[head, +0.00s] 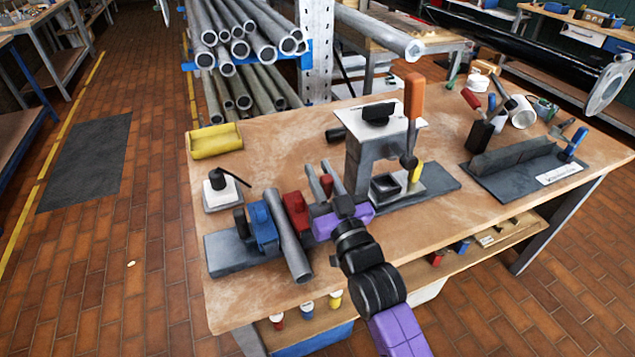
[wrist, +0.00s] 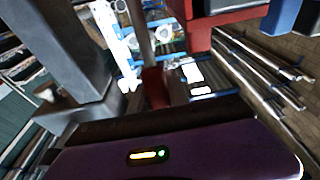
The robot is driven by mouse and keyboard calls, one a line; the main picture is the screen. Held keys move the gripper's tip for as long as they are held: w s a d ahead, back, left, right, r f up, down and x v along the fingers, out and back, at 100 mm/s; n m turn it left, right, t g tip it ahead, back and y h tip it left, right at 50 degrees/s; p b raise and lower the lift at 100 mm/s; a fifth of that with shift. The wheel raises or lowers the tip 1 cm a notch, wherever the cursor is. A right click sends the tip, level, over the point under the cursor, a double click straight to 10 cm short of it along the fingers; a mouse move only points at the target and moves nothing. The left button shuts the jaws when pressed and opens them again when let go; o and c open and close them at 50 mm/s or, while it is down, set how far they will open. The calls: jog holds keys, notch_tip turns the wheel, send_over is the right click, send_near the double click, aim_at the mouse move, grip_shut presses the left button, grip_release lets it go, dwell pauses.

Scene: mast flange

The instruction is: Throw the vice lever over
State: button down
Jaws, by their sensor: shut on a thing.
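The vice is on the bench at the left, with a blue jaw (head: 263,228), a red jaw (head: 296,213) and a grey tube (head: 289,240) between them. My purple gripper (head: 328,212) is just right of the red jaw. It is shut on the vice lever, whose red end (head: 326,184) shows above it. In the wrist view the red lever part (wrist: 155,88) stands just beyond my purple gripper body, with the red jaw (wrist: 222,22) to its right.
A grey press (head: 362,165) with an orange-handled lever (head: 414,98) stands close on the right. A small white block with a black handle (head: 222,189) and a yellow tray (head: 215,140) are at the left. A black angled fixture (head: 515,158) is farther right.

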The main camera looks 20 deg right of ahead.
jog(key=b, duration=0.1)
jog(key=s+t+b, duration=0.1)
jog(key=b, duration=0.1)
jog(key=shift+s+f, duration=0.2)
jog(key=shift+f, duration=0.15)
jog(key=shift+s+r+t+b, duration=0.3)
jog(key=shift+s+t+b, duration=0.15)
jog(key=shift+b, duration=0.3)
jog(key=c, duration=1.2)
grip_release()
jog(key=shift+c, duration=0.2)
jog(key=b+v, duration=0.1)
jog(key=v, duration=1.1)
